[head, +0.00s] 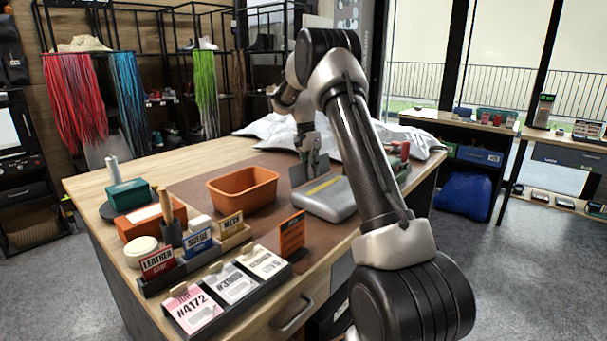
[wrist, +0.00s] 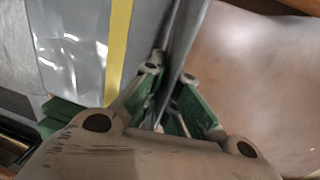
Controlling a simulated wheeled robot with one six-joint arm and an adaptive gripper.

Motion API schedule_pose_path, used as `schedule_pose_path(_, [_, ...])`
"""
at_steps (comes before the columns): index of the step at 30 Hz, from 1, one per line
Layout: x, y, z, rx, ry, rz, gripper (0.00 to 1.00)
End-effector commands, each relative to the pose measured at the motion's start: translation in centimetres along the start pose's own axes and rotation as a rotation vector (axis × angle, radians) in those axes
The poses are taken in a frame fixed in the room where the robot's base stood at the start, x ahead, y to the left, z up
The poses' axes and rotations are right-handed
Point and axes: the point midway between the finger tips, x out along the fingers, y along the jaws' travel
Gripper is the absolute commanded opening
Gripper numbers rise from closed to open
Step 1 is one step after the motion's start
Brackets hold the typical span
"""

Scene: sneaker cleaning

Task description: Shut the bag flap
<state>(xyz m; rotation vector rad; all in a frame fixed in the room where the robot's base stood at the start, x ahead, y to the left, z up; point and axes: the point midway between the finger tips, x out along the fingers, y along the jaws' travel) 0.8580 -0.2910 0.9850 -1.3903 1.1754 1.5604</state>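The grey bag (head: 325,199) lies on the brown mat of the workbench, with a yellow stripe across its top. In the wrist view, the bag's grey body and yellow stripe (wrist: 119,45) are at the upper left. The bag flap (head: 297,175) stands up at the bag's left edge. The wrist view shows the flap (wrist: 186,38) nearly edge-on, as a thin grey sheet. My gripper (head: 309,163) points down over this edge. Its green-padded fingers (wrist: 170,76) lie on either side of the flap and appear closed on it. The fingers partly hide the contact.
An orange bin (head: 243,189) stands left of the bag. An orange sign (head: 292,235) and a card tray (head: 237,292) are nearer the front. Crumpled white sheeting (head: 268,130) covers the back of the bench. Bare mat lies between bin and bag.

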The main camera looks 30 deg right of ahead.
Motion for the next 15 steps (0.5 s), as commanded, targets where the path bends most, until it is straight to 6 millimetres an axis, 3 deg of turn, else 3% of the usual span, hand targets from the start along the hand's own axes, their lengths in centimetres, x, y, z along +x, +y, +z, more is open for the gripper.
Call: schedule_pose_path(15, [0.2, 2.0, -0.8, 0.006, 0.0, -0.48, 0.0])
